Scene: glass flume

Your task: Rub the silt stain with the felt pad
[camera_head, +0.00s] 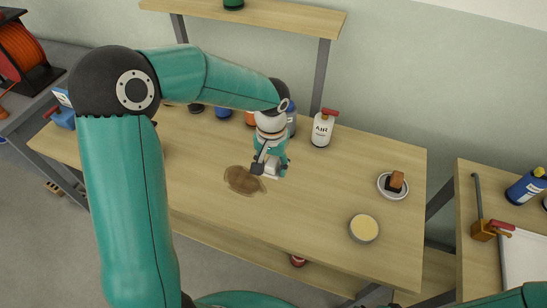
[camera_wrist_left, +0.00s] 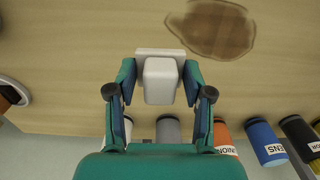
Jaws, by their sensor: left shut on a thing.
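The silt stain is a brown irregular patch (camera_head: 243,180) on the wooden table, left of the table's middle. It also shows at the top of the left wrist view (camera_wrist_left: 213,28). My left gripper (camera_head: 268,164) is just right of the stain in the head view, pointing down. It is shut on the felt pad, a whitish block with a wider flat plate (camera_wrist_left: 160,80), between its two fingers in the left wrist view. The pad is beside the stain, not over its middle. I cannot tell whether it touches the table. My right gripper is not in view.
An AIR bottle (camera_head: 321,130) and several other bottles stand along the table's back edge. A plate (camera_head: 382,193) with a brown block and a round tin (camera_head: 364,228) are on the right. The table between the stain and the tin is clear.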

